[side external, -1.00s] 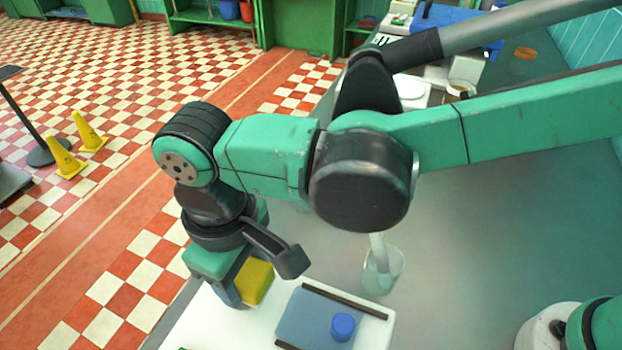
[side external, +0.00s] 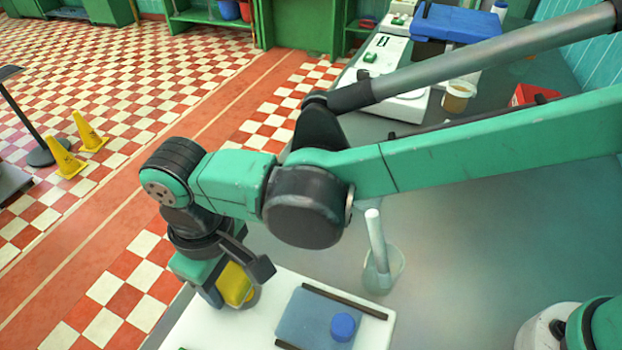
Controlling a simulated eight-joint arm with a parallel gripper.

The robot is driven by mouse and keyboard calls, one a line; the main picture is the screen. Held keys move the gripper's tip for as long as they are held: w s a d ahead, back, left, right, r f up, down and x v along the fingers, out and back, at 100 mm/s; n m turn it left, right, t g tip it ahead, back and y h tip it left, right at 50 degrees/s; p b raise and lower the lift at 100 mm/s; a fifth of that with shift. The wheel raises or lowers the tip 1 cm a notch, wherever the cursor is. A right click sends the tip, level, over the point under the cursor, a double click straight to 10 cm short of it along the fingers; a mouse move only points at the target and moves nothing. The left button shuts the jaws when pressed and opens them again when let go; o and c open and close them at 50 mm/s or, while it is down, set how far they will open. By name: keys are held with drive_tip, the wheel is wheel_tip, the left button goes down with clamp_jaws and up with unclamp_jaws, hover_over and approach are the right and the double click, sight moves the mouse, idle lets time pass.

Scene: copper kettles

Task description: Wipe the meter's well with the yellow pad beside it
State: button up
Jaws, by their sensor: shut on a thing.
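My gripper (side external: 223,290) points down at the lower left and is shut on the yellow pad (side external: 236,284). The pad is partly hidden by the near finger. They are over the left end of a white unit (side external: 232,326), which looks like the meter and is cut off by the bottom edge. A small rounded edge (side external: 253,298) shows beside the pad and may be the well's rim. The well's inside is hidden, and I cannot tell whether the pad touches it. A blue-grey panel (side external: 302,316) with a round blue knob (side external: 343,326) is on the white unit.
A clear beaker (side external: 383,276) with a pale rod stands right of the white unit. An amber-filled cup (side external: 457,96), a blue-lidded box (side external: 455,22) and a red box (side external: 527,94) stand at the back. The tiled floor lies left.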

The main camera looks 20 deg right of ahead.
sight(252, 296)
drive_tip(key=shift+s+d, duration=0.65)
drive_tip(key=shift+s+d+f, duration=0.15)
drive_tip(key=shift+s+d, duration=0.25)
drive_tip(key=shift+w+a+r, duration=0.2)
drive_tip(key=shift+w+a, duration=0.35)
drive_tip(key=shift+w+a+f, duration=0.2)
drive_tip(key=shift+w+a+r, duration=0.2)
drive_tip(key=shift+w+a, duration=0.15)
drive_tip(key=shift+s+d, duration=0.15)
drive_tip(key=shift+s+d+f, duration=0.15)
drive_tip(key=shift+s+d, duration=0.85)
wheel_tip(252, 296, up, 8)
